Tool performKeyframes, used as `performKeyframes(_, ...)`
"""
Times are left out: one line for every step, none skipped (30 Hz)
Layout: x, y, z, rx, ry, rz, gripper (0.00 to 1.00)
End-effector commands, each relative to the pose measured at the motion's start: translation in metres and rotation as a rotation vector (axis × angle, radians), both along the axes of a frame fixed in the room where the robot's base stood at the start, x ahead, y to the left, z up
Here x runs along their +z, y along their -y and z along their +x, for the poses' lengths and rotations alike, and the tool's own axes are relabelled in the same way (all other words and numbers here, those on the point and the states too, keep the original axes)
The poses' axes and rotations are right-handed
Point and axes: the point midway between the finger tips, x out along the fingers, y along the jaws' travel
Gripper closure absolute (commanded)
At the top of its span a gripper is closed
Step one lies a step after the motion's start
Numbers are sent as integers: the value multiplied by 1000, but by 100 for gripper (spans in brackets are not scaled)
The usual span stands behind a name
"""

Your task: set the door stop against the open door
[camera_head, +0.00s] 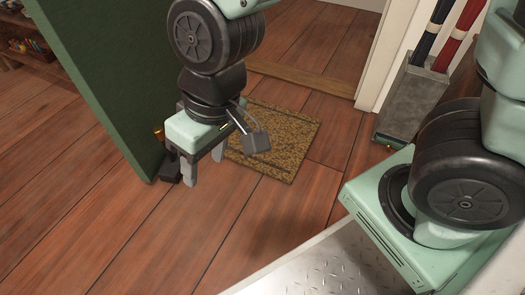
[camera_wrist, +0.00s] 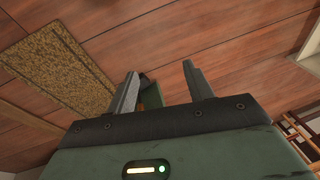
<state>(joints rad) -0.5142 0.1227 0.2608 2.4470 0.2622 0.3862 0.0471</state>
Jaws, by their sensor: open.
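The green door (camera_head: 95,80) stands open at the left in the head view, its lower near corner close to the floor. A dark door stop (camera_head: 170,168) is on the floor beside that corner, with a brass-coloured piece above it. The gripper's body partly hides it, and I cannot tell if it touches the door. My gripper (camera_head: 203,176) is open, fingers pointing down, just right of the stop. In the wrist view, my gripper (camera_wrist: 160,70) is empty between the fingertips. A dark and brass-coloured piece shows beyond the left finger, partly hidden.
A brown doormat (camera_head: 280,140) lies right of my gripper, before the wooden threshold (camera_head: 300,78). A grey umbrella stand (camera_head: 413,100) with umbrellas is by the white door frame at the right. A shelf shows at the far left. The plank floor in front is clear.

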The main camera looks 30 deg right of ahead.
Motion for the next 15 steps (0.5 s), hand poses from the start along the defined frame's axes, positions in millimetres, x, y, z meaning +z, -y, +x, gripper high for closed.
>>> performKeyframes(10, 16, -13, 40, -2, -32, 48)
performKeyframes(14, 25, -21, 65, -6, -55, 48)
performKeyframes(19, 36, -31, 95, -11, -84, 48)
performKeyframes(21, 44, -36, 114, -14, -105, 48)
performKeyframes(23, 50, -41, 129, -17, -123, 48)
performKeyframes(25, 58, -47, 146, -20, -144, 48)
performKeyframes(26, 62, -50, 155, -23, -157, 48)
performKeyframes(27, 65, -53, 162, -24, -167, 48)
performKeyframes(28, 69, -56, 170, -26, -179, 48)
performKeyframes(28, 71, -57, 175, -26, -184, 48)
performKeyframes(29, 72, -58, 177, -27, -188, 48)
performKeyframes(29, 72, -58, 179, -28, -189, 48)
performKeyframes(29, 72, -58, 180, -29, -190, 48)
performKeyframes(29, 72, -58, 180, -29, -190, 48)
performKeyframes(29, 72, -58, 180, -29, -190, 48)
